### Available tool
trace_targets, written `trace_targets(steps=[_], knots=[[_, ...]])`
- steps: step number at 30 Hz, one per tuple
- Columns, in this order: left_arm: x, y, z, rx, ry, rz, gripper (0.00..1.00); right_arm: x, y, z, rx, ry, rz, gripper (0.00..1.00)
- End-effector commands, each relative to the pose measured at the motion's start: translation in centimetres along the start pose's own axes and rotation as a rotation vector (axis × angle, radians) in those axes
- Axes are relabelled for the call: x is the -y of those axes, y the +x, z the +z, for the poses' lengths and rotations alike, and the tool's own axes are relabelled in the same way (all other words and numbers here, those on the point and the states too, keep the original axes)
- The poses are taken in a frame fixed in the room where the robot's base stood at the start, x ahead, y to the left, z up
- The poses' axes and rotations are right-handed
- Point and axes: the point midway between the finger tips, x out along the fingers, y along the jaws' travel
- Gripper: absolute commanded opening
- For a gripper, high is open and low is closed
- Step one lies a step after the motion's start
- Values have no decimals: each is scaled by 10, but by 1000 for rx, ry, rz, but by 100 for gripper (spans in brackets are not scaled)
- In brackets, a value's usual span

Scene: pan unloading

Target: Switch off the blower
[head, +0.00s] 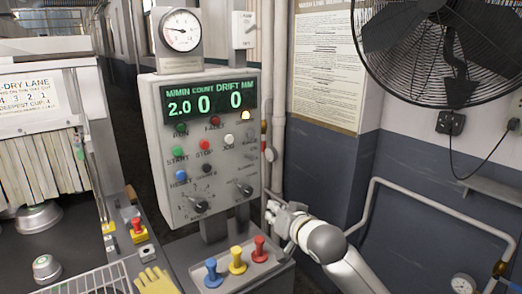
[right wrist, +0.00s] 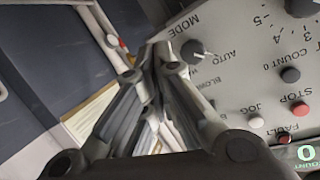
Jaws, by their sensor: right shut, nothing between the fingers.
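The grey control panel (head: 215,160) stands in the middle of the head view, with lit green readouts, several buttons and two black knobs. In the right wrist view the panel face (right wrist: 245,70) fills the right side, turned round. A label starting "BLOW" (right wrist: 207,82) shows there, partly behind my fingers; I cannot make out its switch. A dark knob (right wrist: 194,51) sits beside the words MODE and AUTO. My right gripper (head: 275,210) is shut and empty at the panel's lower right edge. It also fills the middle of the right wrist view (right wrist: 160,52). My left gripper is out of view.
Blue, yellow and red levers (head: 238,262) stand on a ledge below the panel. A caged wall fan (head: 440,45) hangs at upper right. A pipe (head: 278,110) runs beside the panel. A yellow glove (head: 156,281) and a red emergency button (head: 137,225) are at lower left.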

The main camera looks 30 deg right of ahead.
Motion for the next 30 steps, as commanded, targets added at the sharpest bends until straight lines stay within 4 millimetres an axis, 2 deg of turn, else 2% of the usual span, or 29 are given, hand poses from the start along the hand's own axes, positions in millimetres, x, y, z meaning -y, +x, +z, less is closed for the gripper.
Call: trace_targets(steps=[1,3,6,9,13,23,30], knots=[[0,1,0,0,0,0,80,8,-6,-38,-70,32,-27,0],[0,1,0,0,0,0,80,16,-15,-79,-143,82,-63,0],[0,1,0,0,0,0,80,26,-28,-123,-220,138,-108,0],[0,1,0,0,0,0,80,32,-39,-150,-269,174,-141,0],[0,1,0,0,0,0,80,36,-46,-164,-293,195,-160,0],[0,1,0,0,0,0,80,36,-46,-166,-295,197,-161,0],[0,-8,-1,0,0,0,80,39,-28,-174,-294,197,-159,0]])
